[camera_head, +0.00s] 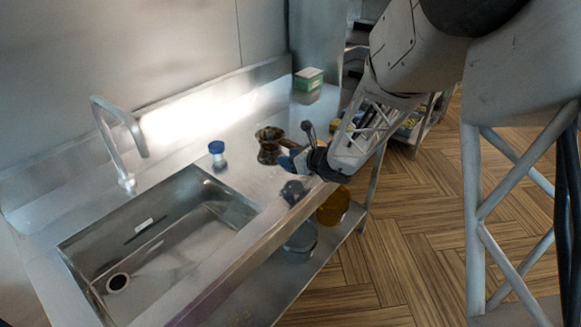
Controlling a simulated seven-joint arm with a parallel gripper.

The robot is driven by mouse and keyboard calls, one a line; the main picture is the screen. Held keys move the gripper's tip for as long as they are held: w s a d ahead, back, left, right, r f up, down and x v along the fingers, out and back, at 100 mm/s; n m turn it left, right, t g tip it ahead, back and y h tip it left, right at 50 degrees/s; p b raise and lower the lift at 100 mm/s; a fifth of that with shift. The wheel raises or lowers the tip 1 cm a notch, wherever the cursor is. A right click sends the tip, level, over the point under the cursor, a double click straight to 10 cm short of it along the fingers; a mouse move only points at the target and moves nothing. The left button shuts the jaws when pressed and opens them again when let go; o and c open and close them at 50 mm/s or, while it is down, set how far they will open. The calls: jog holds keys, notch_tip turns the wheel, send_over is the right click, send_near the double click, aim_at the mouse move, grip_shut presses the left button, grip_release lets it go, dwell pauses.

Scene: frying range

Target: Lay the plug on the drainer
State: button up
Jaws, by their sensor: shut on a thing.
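My gripper (289,165) is at the end of the arm, over the steel counter to the right of the sink (196,240). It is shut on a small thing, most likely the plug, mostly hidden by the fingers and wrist. A dark rounded patch shows just below the gripper near the counter's front edge; I cannot tell whether it is the plug or a reflection. The drainer appears to be the flat steel surface (243,172) to the right of the sink. The sink's drain hole (117,283) is uncovered.
A dark brown pot (268,146) stands close behind my gripper. A blue-capped jar (217,154) stands behind the sink's right end. A green and white box (308,78) is at the counter's far end. A tap (119,137) rises behind the sink. An amber container (333,207) is on the shelf below.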

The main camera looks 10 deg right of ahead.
jog(key=shift+f, duration=1.7)
jog(key=shift+f, duration=0.15)
jog(key=o, duration=0.9)
jog(key=shift+v, duration=0.9)
jog(key=v, duration=1)
jog(key=shift+s+d, duration=0.1)
jog(key=shift+d, duration=0.05)
